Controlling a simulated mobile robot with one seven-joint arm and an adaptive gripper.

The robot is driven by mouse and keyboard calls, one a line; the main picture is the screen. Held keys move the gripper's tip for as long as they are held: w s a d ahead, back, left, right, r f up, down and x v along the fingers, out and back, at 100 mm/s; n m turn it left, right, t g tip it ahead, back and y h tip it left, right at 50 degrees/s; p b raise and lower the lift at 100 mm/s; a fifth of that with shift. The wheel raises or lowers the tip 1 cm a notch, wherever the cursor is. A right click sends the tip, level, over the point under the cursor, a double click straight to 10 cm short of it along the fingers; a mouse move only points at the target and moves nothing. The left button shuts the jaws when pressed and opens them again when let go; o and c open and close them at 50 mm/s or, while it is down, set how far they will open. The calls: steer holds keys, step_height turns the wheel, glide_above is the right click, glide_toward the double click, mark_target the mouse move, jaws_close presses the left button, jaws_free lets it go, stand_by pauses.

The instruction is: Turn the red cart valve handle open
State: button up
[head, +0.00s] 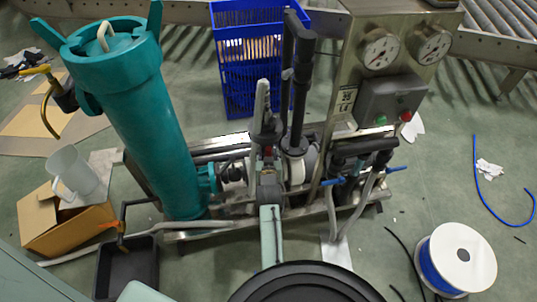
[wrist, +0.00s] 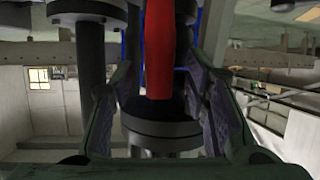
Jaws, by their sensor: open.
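The red valve handle (wrist: 159,50) hangs down as a smooth red bar in the upper middle of the wrist view. My gripper (wrist: 156,105) is open, with one dark padded finger to the left of the handle and one to the right. Gaps show on both sides, and neither finger visibly touches it. A dark round pipe flange (wrist: 160,128) shows behind and below the handle. In the head view only a small red spot of the handle (head: 267,151) shows among the cart's pipes, just beyond my arm, which hides much of that area.
The cart carries a tall teal filter vessel (head: 135,110) on the left and a gauge panel (head: 375,80) on the right. Black vertical pipes (head: 300,90) stand close around the valve. A blue crate (head: 237,95) stands behind. A cable spool (head: 463,258) lies at the front right.

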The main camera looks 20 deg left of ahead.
steer(key=v, duration=0.7)
steer(key=shift+s, duration=0.1)
